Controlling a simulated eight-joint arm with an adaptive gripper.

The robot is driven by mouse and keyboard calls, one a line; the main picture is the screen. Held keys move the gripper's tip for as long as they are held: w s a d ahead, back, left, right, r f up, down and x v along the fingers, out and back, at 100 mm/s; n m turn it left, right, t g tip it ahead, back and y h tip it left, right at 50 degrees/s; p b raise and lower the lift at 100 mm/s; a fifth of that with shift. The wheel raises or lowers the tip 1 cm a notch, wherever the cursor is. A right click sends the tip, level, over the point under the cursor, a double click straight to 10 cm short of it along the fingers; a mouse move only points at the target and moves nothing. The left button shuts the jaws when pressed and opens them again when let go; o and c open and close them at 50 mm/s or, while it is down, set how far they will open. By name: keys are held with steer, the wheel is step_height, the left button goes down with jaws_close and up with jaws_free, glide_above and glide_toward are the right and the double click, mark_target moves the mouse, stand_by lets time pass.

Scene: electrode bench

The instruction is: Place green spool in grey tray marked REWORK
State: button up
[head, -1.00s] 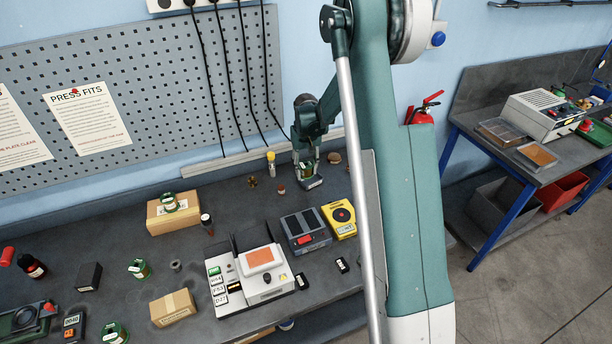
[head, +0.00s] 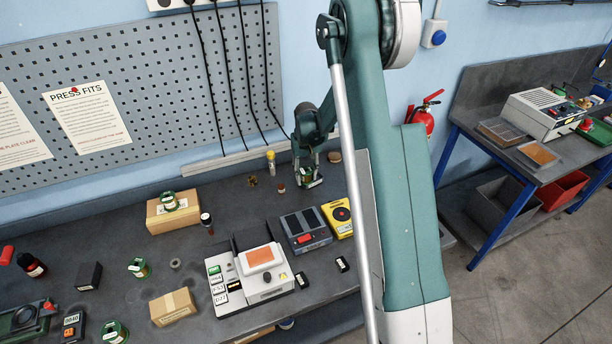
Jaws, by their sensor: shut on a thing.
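My gripper (head: 308,181) is at the back of the bench, pointing down, shut on a small green spool (head: 306,174) with a pale part. The fingers partly hide it, and I cannot tell whether it touches the bench. Other green-and-white spools show: one on a cardboard box (head: 169,201), one on the bench (head: 139,268), one at the front edge (head: 114,333). A grey open tray (head: 492,207) sits on the low shelf of the right-hand bench, beside a red one (head: 563,190). No REWORK marking is readable.
A white device (head: 263,278), a dark grey unit (head: 305,232) and a yellow box (head: 338,219) stand in front of my gripper. My arm covers the bench's right end. Open floor (head: 530,270) lies between the benches.

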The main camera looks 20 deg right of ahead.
mark_target(306, 170)
steer(key=shift+f+b, duration=0.35)
steer(key=o, duration=1.2)
steer(key=shift+r, duration=0.2)
steer(key=shift+r+p, duration=0.65)
steer(key=shift+p, duration=0.1)
step_height(306, 170, up, 12)
steer(key=b, duration=0.1)
steer(key=shift+f, duration=0.2)
